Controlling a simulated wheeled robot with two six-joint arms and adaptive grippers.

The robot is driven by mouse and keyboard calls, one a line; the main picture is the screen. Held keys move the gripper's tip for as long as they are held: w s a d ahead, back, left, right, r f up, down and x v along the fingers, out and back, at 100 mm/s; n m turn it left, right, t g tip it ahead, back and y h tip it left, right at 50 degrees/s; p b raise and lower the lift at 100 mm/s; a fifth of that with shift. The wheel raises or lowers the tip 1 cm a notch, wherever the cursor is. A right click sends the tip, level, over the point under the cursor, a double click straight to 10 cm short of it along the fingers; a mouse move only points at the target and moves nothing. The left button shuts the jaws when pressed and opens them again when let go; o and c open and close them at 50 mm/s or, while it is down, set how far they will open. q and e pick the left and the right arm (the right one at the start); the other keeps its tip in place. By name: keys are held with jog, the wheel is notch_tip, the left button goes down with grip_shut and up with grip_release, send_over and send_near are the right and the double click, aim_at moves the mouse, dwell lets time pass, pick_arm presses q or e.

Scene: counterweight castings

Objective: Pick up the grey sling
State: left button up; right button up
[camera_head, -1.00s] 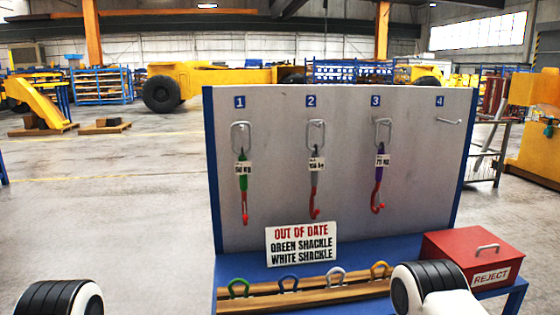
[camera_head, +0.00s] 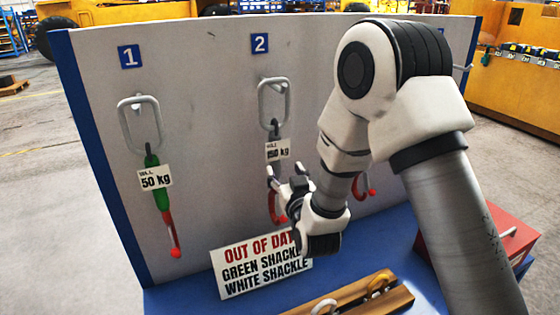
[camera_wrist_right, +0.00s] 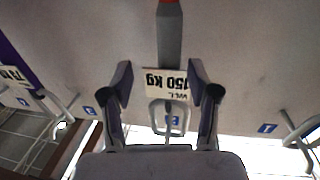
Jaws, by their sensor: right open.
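The grey sling (camera_head: 273,131) hangs below the number 2 on the upright board, from a metal ring (camera_head: 273,100). It has a white 150 kg tag and a red hook at its lower end, partly hidden by my right gripper (camera_head: 291,180). My right gripper is open at the sling's lower half, just below the tag. In the right wrist view the grey strap (camera_wrist_right: 169,42) and its tag show between and beyond the two open fingers (camera_wrist_right: 160,84). I cannot tell whether the fingers touch it. My left gripper is out of view.
A green sling (camera_head: 153,185) tagged 50 kg hangs under number 1. A purple strap (camera_wrist_right: 14,62) hangs on the other side, mostly behind my right arm. An out-of-date sign (camera_head: 262,263), a wooden shackle rack (camera_head: 350,299) and a red box (camera_head: 510,235) stand below.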

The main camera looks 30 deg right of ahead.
aim_at(278, 165)
jog(key=w, duration=0.2)
jog(key=w+p, duration=0.1)
jog(key=w, duration=0.3)
jog(key=shift+w+a+f, duration=0.1)
jog(key=shift+w+f, duration=0.05)
jog(key=shift+f, duration=0.25)
jog(key=shift+d, duration=0.2)
jog(key=shift+s+d+r, duration=0.15)
jog(key=shift+s, duration=0.25)
jog(key=c, duration=0.3)
jog(key=shift+s+r, duration=0.15)
grip_shut()
jog(key=shift+w, duration=0.35)
jog(key=shift+p, duration=0.3)
jog(key=shift+r, duration=0.1)
